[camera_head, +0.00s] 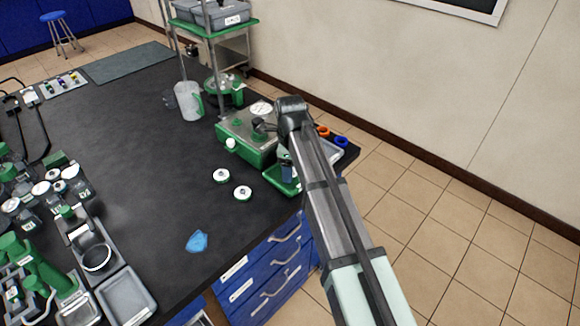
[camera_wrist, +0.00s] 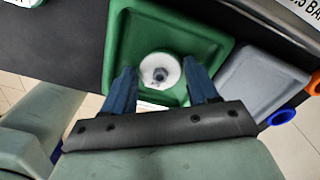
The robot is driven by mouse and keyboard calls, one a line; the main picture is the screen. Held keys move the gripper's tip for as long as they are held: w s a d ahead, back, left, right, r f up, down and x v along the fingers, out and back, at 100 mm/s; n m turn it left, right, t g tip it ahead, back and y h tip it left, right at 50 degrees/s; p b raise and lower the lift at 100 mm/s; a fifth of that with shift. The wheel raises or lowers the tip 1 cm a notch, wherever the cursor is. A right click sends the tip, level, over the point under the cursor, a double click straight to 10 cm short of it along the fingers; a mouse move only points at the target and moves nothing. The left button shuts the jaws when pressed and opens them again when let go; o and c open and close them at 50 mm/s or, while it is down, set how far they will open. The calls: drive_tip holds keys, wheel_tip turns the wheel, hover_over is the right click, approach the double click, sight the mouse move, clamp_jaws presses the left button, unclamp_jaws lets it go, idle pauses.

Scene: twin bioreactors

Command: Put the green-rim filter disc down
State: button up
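In the wrist view a round white filter disc (camera_wrist: 147,62) with a grey centre lies over the floor of a green tray (camera_wrist: 120,45). Its rim colour is hard to make out against the green. My gripper (camera_wrist: 159,68) has its two blue fingers spread on either side of the disc, with a small gap showing at each side. I cannot tell the exact height of the fingertips above the tray. In the head view my gripper (camera_head: 287,172) points down over the green tray (camera_head: 272,180), and the arm hides the disc there.
A green-based device (camera_head: 246,150) stands beside the tray. A grey tray (camera_wrist: 262,80) with orange and blue rings (camera_wrist: 281,117) adjoins it. A blue crumpled item (camera_head: 197,241) lies near the bench edge.

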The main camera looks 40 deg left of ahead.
drive_tip(key=o, duration=0.3)
wheel_tip(320, 180, up, 12)
drive_tip(key=shift+r, duration=0.2)
idle(0.6)
drive_tip(key=shift+f, duration=0.1)
idle(0.4)
